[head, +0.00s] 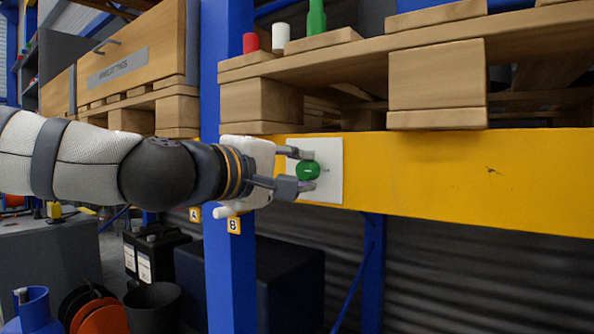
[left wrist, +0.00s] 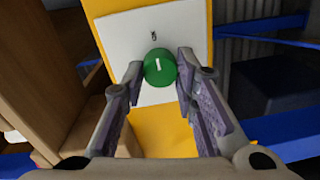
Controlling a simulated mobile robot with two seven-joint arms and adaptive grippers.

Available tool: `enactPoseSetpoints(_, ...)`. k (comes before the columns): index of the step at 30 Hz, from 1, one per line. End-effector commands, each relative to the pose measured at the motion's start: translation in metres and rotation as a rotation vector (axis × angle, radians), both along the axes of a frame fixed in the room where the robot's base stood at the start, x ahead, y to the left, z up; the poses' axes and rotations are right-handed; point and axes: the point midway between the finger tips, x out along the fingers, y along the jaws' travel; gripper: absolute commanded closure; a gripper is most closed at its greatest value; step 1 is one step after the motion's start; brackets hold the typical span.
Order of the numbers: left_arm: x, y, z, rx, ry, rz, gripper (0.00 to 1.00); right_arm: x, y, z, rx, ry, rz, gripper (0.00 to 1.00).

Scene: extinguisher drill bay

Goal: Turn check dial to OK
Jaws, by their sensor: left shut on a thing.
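The green check dial (head: 308,170) sits on a white plate (head: 328,192) fixed to the yellow beam. My left gripper (head: 302,171) reaches it from the left, one finger above and one below, shut on the dial. In the left wrist view the dial (left wrist: 160,68) lies between the fingertips of the gripper (left wrist: 159,80). Its short white line is tilted a little and points roughly toward a small dark mark (left wrist: 153,35) on the plate, too small to read. My right gripper is not in view.
The yellow beam (head: 460,180) runs right from the blue upright (head: 229,270). Above it are wooden pallets (head: 437,75) with a red cylinder (head: 250,43), a white one (head: 281,37) and a green bottle (head: 317,18). Bins and a black container (head: 153,305) stand below left.

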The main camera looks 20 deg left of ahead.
Motion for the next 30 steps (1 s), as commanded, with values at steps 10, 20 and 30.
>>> enactPoseSetpoints(10, 0.0001, 0.0003, 0.0007, 0.034, -0.012, 0.001, 1.00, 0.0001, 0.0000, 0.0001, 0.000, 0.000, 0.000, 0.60)
enactPoseSetpoints(20, 0.0000, 0.0002, 0.0007, 0.033, -0.013, 0.001, 0.60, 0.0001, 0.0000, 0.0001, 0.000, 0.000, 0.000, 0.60)
enactPoseSetpoints(30, -0.0013, 0.0005, 0.0006, 0.030, -0.012, 0.000, 0.53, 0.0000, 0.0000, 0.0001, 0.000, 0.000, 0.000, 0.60)
